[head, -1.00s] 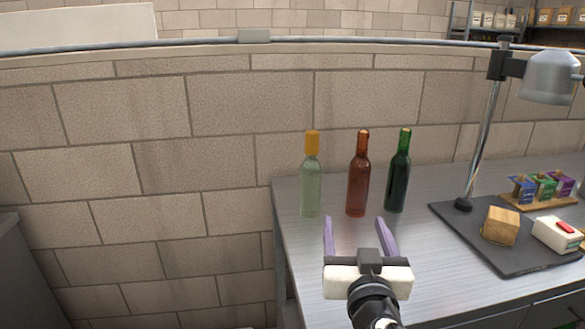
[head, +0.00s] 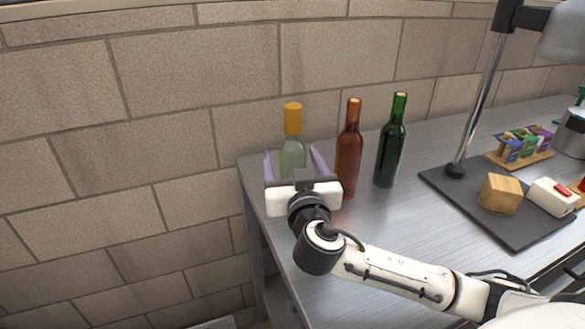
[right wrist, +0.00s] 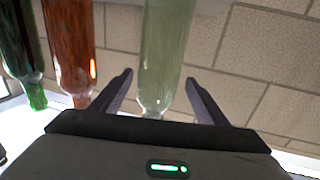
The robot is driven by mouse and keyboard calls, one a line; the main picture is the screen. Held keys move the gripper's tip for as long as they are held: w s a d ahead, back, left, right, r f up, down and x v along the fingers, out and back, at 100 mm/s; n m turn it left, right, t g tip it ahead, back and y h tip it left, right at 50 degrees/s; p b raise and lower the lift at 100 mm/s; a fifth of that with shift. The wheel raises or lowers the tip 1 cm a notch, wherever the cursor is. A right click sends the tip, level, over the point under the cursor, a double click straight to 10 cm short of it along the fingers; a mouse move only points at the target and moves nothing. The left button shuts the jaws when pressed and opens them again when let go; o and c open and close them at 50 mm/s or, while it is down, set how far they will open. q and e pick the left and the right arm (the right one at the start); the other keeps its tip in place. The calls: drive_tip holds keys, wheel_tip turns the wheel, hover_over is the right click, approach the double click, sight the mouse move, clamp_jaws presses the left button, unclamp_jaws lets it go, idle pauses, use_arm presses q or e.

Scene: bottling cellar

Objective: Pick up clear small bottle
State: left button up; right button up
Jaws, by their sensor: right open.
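The clear small bottle (head: 292,153), pale greenish with an orange-yellow top, stands upright near the left end of the metal table. My right gripper (head: 293,160) is open, with its purple fingers on either side of the bottle in the head view. The gripper body hides the bottle's lower part there. In the right wrist view the clear bottle (right wrist: 163,55) shows between the two spread fingers (right wrist: 160,95), with gaps on both sides. My left gripper is not in view.
A brown bottle (head: 349,150) stands close to the right of my right gripper, and a green bottle (head: 391,145) stands beyond it. A dark board (head: 460,200) holds a wooden block (head: 500,194) and a white box (head: 552,197). A brick wall rises behind.

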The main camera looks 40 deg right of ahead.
drive_tip(key=x, duration=0.4)
drive_tip(key=shift+w+d+r+p, duration=0.25)
drive_tip(key=shift+d+p, duration=0.1)
drive_tip(key=c, duration=1.4)
drive_tip(key=shift+r, duration=0.15)
drive_tip(key=c, duration=0.3)
